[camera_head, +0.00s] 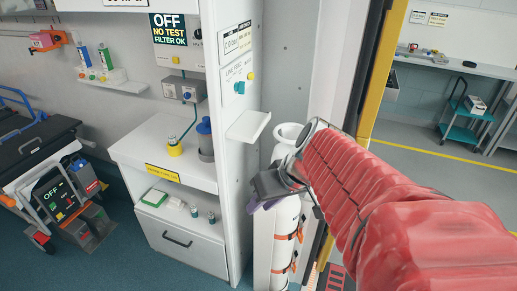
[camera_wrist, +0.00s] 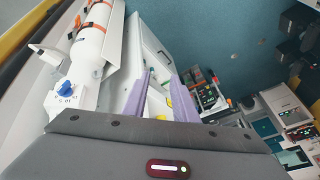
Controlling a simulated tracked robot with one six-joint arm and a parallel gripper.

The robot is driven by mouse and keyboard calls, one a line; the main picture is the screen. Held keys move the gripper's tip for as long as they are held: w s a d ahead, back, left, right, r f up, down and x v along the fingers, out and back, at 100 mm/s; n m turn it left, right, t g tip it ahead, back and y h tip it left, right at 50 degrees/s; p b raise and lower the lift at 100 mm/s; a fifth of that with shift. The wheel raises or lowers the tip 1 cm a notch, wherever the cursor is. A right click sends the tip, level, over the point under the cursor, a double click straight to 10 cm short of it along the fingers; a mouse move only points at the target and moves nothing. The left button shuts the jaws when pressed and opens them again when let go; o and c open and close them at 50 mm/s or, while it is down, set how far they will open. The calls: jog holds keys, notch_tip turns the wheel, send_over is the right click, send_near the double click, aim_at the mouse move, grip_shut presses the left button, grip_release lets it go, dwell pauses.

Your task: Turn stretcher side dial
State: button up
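A teal dial (camera_head: 239,87) sits on the white cabinet's side panel, beside a small yellow knob. A blue dial on a white panel (camera_wrist: 66,89) shows in the wrist view; I cannot tell for sure that it is the same one. A grey box with a blue knob (camera_head: 186,96) hangs on the back wall. The stretcher (camera_head: 35,140), black with blue rails, is at far left; no dial on its side is clear. My gripper (camera_head: 264,203) is below and right of the teal dial, apart from it. In the wrist view its purple fingers (camera_wrist: 158,79) are spread and empty.
A white gas cylinder (camera_head: 286,235) with orange straps stands right below my gripper. A small white shelf (camera_head: 249,126) juts out under the teal dial. A unit reading OFF (camera_head: 60,196) stands by the stretcher. Blue floor (camera_head: 115,250) is clear between stretcher and drawers.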

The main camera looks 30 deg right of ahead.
jog(key=s+d+m+t+h, duration=0.1)
jog(key=d+t, duration=0.3)
jog(key=d, duration=1.9)
jog(key=shift+s+r+m, duration=0.2)
jog(key=shift+r+m, duration=0.15)
jog(key=shift+m, duration=0.55)
jog(key=x, duration=1.3)
jog(key=shift+w, duration=0.5)
jog(key=shift+a, duration=0.15)
jog(key=shift+c, duration=0.6)
grip_shut()
